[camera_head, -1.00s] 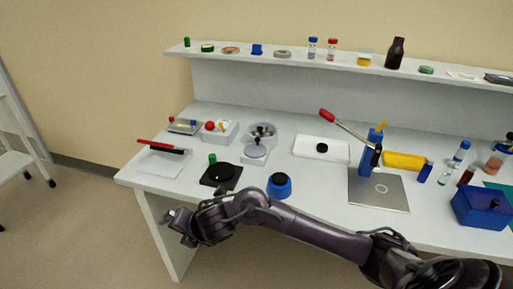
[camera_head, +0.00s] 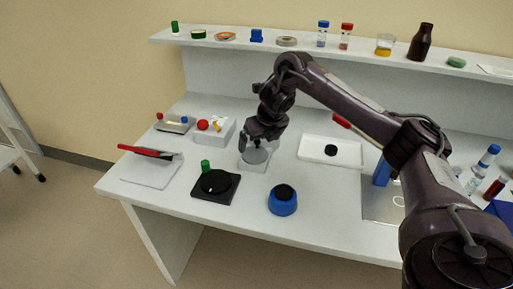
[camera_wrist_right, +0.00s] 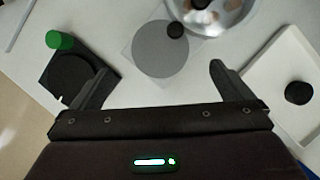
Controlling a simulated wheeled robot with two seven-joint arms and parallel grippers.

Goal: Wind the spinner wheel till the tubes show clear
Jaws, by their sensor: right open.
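The spinner wheel is a flat grey disc (camera_wrist_right: 160,50) with a black knob (camera_wrist_right: 175,31) near its rim, on a light square base. Behind it in the right wrist view is a shiny round bowl (camera_wrist_right: 226,15) with a dark hub, cut off by the top edge. In the head view the disc (camera_head: 255,156) shows just below my right gripper (camera_head: 262,138), which hides the bowl. My right gripper (camera_wrist_right: 160,72) is open and empty, its fingers spread to either side below the disc in the picture. The tubes' contents cannot be made out. My left gripper is out of view.
A blue pot (camera_head: 282,206) stands in front. A white tray (camera_head: 313,147) lies to the right. A white box with a red ball (camera_head: 203,125) is behind left.

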